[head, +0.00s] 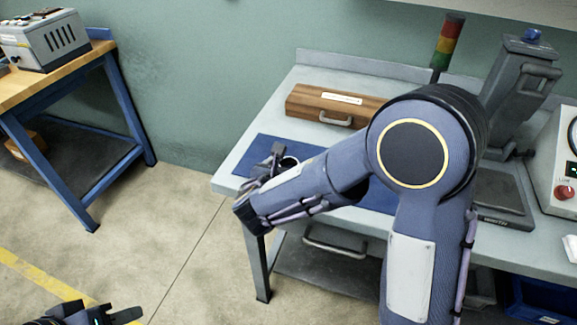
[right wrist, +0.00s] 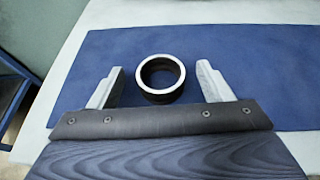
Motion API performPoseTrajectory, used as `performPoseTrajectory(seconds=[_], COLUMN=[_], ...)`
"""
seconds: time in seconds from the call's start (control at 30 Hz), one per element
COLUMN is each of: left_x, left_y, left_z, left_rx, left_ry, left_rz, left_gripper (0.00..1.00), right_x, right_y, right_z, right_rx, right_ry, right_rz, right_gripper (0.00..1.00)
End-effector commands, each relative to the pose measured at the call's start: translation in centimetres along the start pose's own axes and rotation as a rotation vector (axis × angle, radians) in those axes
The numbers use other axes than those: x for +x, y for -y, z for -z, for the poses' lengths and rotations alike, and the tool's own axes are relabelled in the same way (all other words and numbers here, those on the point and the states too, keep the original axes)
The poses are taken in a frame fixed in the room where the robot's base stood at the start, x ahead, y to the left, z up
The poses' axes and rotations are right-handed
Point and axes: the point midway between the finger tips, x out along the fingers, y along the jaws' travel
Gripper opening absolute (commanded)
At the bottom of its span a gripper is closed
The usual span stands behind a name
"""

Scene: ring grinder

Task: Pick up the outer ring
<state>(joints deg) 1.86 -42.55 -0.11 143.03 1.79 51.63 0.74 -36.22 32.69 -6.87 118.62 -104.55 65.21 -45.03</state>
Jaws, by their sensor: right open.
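The outer ring (right wrist: 160,97) lies flat on the blue mat (right wrist: 230,60), with a bright top rim and dark sides. Part of it also shows in the head view (head: 290,160), beside my right gripper. My right gripper (head: 272,160) is open and low over the mat. In the right wrist view its two pale fingers stand one on each side of the ring, with a gap on both sides. My left gripper (head: 112,314) is at the bottom left of the head view, away from the workbench and partly cut off; its opening is unclear.
A wooden box (head: 320,104) with a handle sits behind the mat on the workbench (head: 300,75). A signal tower (head: 447,45), a grey machine (head: 515,85) and a white control box (head: 555,165) stand to the right. A blue-framed table (head: 100,85) is at left.

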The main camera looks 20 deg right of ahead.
Motion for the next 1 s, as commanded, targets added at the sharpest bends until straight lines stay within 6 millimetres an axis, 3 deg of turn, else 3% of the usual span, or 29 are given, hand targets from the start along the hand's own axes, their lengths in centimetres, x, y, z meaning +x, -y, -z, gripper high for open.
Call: performPoseTrajectory(seconds=[0.2,0.57,1.0], left_x=[0.0,0.0,-0.2], left_y=[0.0,0.0,-0.1], left_z=[0.0,0.0,0.1], left_rx=[0.000,0.000,0.000], left_ry=[0.000,0.000,0.000], left_rz=[0.000,0.000,0.000], left_gripper=[0.36,0.36,0.36], right_x=[0.0,0.0,-0.5], right_y=[0.0,0.0,0.0], right_z=[0.0,0.0,-1.1], right_rx=[0.001,0.001,0.005], right_ry=[-0.001,-0.001,0.001], right_rz=[0.000,0.000,0.000], right_gripper=[0.70,0.23,0.21])
